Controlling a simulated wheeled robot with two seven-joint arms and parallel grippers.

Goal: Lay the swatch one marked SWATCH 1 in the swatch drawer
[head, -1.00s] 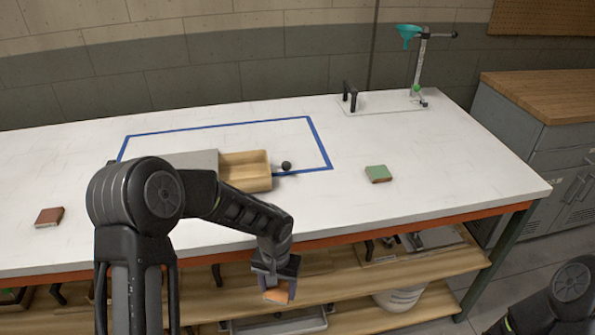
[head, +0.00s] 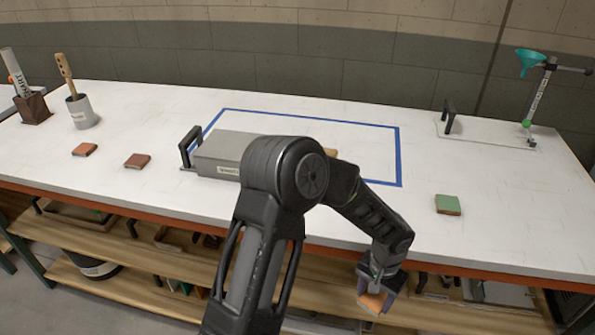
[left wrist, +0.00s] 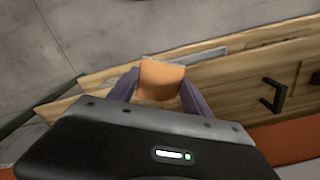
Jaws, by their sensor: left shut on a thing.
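My left gripper (head: 376,290) is shut on an orange swatch (head: 372,301), held out in front of the table's front edge, above the lower shelf's level. In the left wrist view the orange swatch (left wrist: 161,80) sits between the two fingers; no marking on it can be read. The grey drawer cabinet (head: 222,152) stands on the table inside the blue outline. Its wooden drawer (head: 331,152) is mostly hidden behind my left arm, with only a small bit showing. My right gripper is not in view.
Another orange swatch (head: 85,149) and a red-brown swatch (head: 138,161) lie at left; a green swatch (head: 447,204) lies at right.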

